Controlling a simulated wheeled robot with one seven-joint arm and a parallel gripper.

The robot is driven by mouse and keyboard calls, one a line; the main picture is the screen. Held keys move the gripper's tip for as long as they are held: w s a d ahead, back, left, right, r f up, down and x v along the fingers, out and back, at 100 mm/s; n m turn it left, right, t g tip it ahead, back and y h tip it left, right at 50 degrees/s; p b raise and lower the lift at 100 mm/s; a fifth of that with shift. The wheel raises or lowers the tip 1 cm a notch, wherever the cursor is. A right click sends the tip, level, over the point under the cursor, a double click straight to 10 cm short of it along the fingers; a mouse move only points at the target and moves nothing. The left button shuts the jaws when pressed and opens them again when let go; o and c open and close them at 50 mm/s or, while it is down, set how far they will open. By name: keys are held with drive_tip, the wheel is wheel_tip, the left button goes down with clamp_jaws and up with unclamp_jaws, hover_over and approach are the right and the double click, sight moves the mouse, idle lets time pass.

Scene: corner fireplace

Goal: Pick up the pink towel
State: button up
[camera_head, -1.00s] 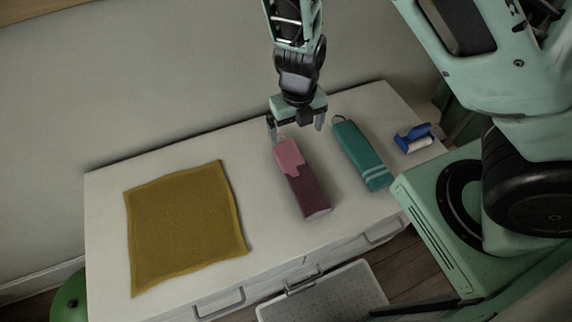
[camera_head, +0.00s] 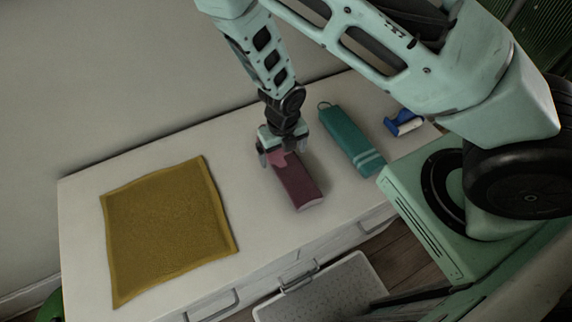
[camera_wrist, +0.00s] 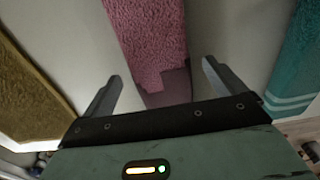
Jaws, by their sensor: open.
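The pink towel (camera_head: 299,184), folded long with a light pink part and a dark maroon part, lies on the white cabinet top. My gripper (camera_head: 273,158) is over its far, light pink end and hides part of it. In the wrist view the towel (camera_wrist: 148,40) runs between the two fingers of my gripper (camera_wrist: 160,85). The fingers are open, one on each side of it, with pale tabletop showing between them and the towel. I cannot tell how far the fingertips are above the top.
A mustard cloth (camera_head: 168,225) lies flat at the left. A folded teal towel (camera_head: 350,142) with a loop lies to the right. A blue and white item (camera_head: 404,123) is farther right. The white cabinet (camera_head: 85,215) has drawers in front, with a grey tray (camera_head: 325,292) below.

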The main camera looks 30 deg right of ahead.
drive_tip(key=shift+f, duration=1.3)
drive_tip(key=c, duration=1.2)
drive_tip(key=shift+o, duration=0.2)
drive_tip(key=shift+r, duration=0.15)
